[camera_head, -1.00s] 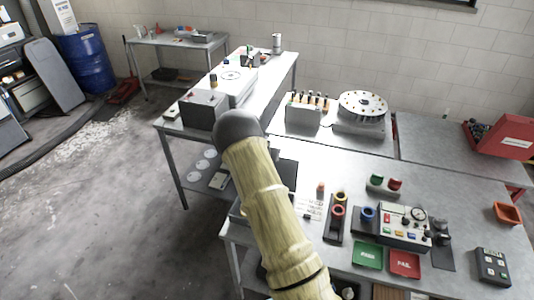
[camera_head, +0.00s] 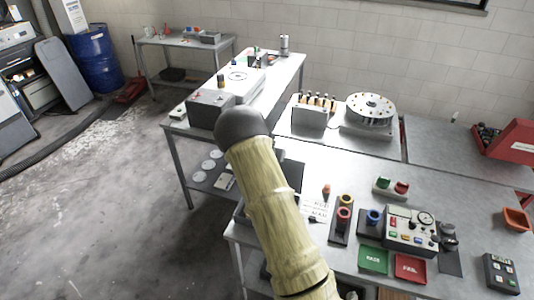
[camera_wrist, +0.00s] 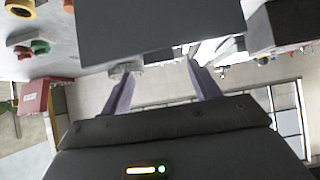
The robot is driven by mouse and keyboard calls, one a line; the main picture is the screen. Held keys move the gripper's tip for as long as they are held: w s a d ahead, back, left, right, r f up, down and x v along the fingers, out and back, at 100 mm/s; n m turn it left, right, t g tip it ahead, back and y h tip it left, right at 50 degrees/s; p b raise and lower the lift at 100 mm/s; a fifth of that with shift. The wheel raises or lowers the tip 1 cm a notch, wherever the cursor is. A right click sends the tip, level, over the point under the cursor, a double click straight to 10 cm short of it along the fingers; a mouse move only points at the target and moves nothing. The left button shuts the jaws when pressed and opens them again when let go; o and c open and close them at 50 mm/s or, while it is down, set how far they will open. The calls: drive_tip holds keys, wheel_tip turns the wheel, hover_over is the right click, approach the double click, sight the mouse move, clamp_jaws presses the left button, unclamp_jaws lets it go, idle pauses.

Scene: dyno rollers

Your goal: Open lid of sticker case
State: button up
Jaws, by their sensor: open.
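A dark flat panel, which looks like the lid of the sticker case (camera_head: 292,176), shows beside my arm at the left end of the near bench in the head view. My arm covers much of the case. In the wrist view a large dark grey panel (camera_wrist: 160,25), probably the same lid, fills the top middle. My gripper (camera_wrist: 158,70) is open, its two fingers apart at the lower edge of that panel. A small grey piece at this edge is by the left fingertip; I cannot tell whether they touch. Nothing is seen held.
A white printed sheet (camera_head: 316,208) lies right of the case. A ring holder (camera_head: 342,218), a control box (camera_head: 410,230), a green tray (camera_head: 374,260) and a red tray (camera_head: 410,267) stand further right. A round dial machine (camera_head: 370,110) stands behind. The floor at left is mostly clear.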

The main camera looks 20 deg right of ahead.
drive_tip(key=v, duration=1.5)
drive_tip(key=shift+b, duration=0.4)
drive_tip(key=shift+s+d+r, duration=0.1)
drive_tip(key=shift+s, duration=0.05)
drive_tip(key=s+a+f+n+g+y+b, duration=0.1)
drive_tip(key=s+a+n+y, duration=0.1)
drive_tip(key=s, duration=0.7)
drive_tip(key=s+a+f+n+g+y+b, duration=0.1)
drive_tip(key=s+a+n+g+y+b, duration=0.1)
drive_tip(key=s, duration=0.7)
drive_tip(key=s+a+f+n+g+y+b, duration=0.1)
drive_tip(key=s+a+n, duration=0.3)
drive_tip(key=s, duration=0.5)
drive_tip(key=shift+a+g+y, duration=0.6)
drive_tip(key=shift+y, duration=0.2)
